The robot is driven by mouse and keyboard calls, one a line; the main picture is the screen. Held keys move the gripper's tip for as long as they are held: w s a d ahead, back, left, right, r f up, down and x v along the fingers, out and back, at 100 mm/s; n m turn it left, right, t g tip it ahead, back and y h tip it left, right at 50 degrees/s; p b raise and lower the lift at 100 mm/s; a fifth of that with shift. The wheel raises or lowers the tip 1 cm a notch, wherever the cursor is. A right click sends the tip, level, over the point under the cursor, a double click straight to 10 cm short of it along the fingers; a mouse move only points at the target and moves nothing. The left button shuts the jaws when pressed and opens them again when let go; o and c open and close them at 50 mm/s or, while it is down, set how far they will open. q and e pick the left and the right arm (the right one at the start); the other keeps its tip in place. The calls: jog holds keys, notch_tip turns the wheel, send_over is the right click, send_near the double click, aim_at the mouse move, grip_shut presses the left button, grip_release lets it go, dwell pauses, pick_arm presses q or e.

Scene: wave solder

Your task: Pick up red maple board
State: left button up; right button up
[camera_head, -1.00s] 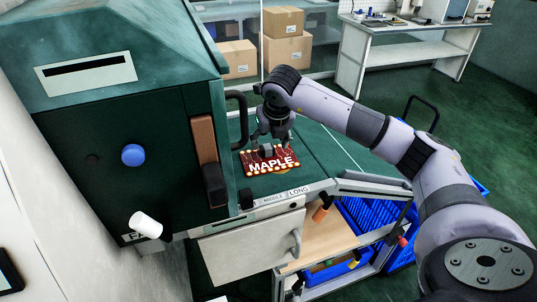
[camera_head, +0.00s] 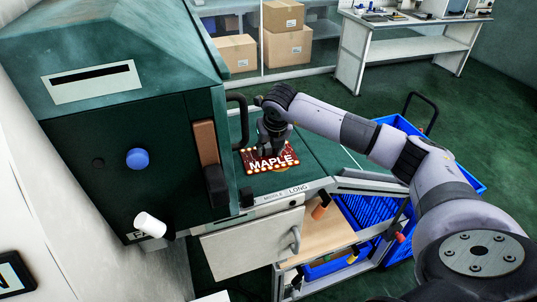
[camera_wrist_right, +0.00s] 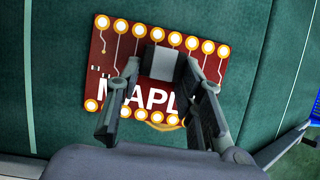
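The red maple board (camera_head: 285,168), with white "MAPLE" lettering and gold-ringed pads, lies flat on the green worktop beside the machine. It also shows in the right wrist view (camera_wrist_right: 117,72). My right gripper (camera_head: 271,151) points down over the board's middle. The fingers cover part of the lettering. I see no gap between board and worktop. My left gripper is not in view.
The dark green machine (camera_head: 125,120) with a blue knob (camera_head: 138,158) stands close on the left. A black handle (camera_head: 238,115) rises beside the board. A blue crate (camera_head: 455,170) is behind my right arm. A white workbench (camera_head: 410,45) and cardboard boxes (camera_head: 288,45) stand farther back.

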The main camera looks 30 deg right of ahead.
grip_shut()
dwell(0.4)
